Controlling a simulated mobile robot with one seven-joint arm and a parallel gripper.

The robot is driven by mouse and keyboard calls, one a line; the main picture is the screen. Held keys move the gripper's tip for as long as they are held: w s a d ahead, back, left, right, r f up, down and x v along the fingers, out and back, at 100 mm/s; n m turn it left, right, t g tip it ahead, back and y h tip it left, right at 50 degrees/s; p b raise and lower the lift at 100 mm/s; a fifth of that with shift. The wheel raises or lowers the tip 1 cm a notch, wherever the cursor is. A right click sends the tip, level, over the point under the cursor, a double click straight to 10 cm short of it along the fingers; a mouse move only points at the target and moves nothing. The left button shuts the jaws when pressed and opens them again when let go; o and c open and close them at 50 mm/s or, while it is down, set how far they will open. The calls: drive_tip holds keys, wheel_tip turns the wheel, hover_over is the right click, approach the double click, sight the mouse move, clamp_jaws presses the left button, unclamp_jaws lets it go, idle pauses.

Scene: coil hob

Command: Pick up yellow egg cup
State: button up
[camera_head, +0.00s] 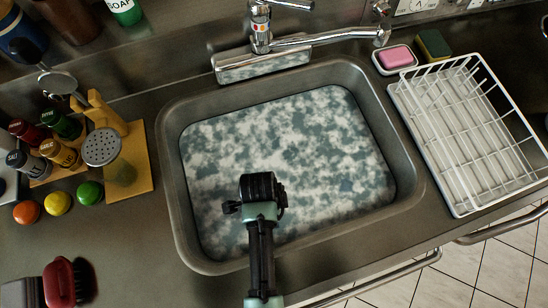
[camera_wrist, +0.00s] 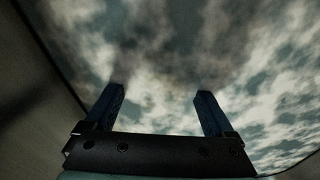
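I see no yellow egg cup in either view. The steel sink (camera_head: 172,190) holds a cloudy teal-and-white surface (camera_head: 300,130) that looks like foamy water and hides whatever is below it. My gripper (camera_wrist: 160,97) is over this surface. In the wrist view its two dark blue fingers are spread wide with nothing between them, with dim dark smudges near the tips. In the head view my wrist reaches over the front half of the sink, and the fingers are hidden beneath it.
A chrome tap (camera_head: 262,30) stands behind the sink. A white wire dish rack (camera_head: 470,140), pink soap (camera_head: 397,57) and a sponge (camera_head: 433,45) are at right. Bottles (camera_head: 60,153), a wooden stand (camera_head: 130,165), small coloured balls (camera_head: 58,203) and a red brush (camera_head: 60,282) are at left.

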drive_tip(key=c, duration=1.3)
drive_tip(key=shift+o, duration=0.2)
drive_tip(key=shift+r, duration=0.1)
